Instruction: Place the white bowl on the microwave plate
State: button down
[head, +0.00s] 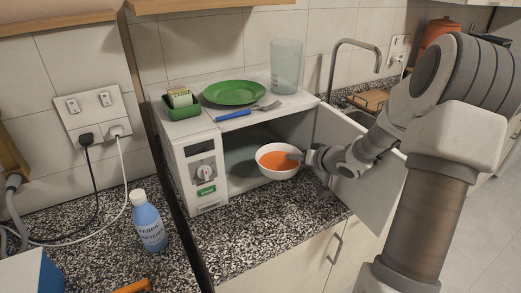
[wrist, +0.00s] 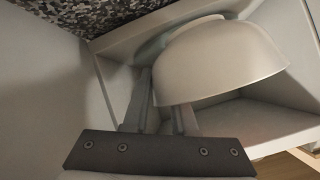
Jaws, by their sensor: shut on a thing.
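The white bowl (head: 270,168), orange inside, is upright at the mouth of the open white microwave (head: 207,155). It also shows large in the wrist view (wrist: 220,70). My gripper (head: 299,156) is at the bowl's right side, shut on its rim; in the wrist view the two fingers (wrist: 163,92) reach to the bowl's edge. A dull greenish surface inside the microwave (head: 238,158), left of the bowl, appears to be the microwave plate, mostly hidden in shade and behind the bowl. I cannot tell whether the bowl touches it.
The microwave door (head: 375,190) stands open on the right, close to my arm. A green plate (head: 235,92), a fork (head: 262,107), a green sponge holder (head: 181,106) and a clear glass (head: 286,65) are on the microwave. A blue bottle (head: 148,222) stands left on the speckled counter (head: 275,222).

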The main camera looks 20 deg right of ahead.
jog(key=w+a, duration=0.1)
jog(key=w, duration=0.4)
jog(key=w+a, duration=0.1)
jog(key=w, duration=0.4)
jog(key=w+a, duration=0.1)
jog(key=w, duration=0.4)
jog(key=shift+w+a+r, duration=0.1)
jog(key=shift+w+a, duration=0.2)
jog(key=shift+a, duration=0.1)
notch_tip(320, 180, down, 4)
jog(key=shift+r+b, duration=0.15)
jog(key=shift+b, duration=0.9)
jog(key=shift+s+r, duration=0.1)
jog(key=c, duration=1.2)
grip_release()
jog(key=shift+f, duration=0.25)
jog(key=o, duration=0.5)
jog(key=shift+d, duration=0.1)
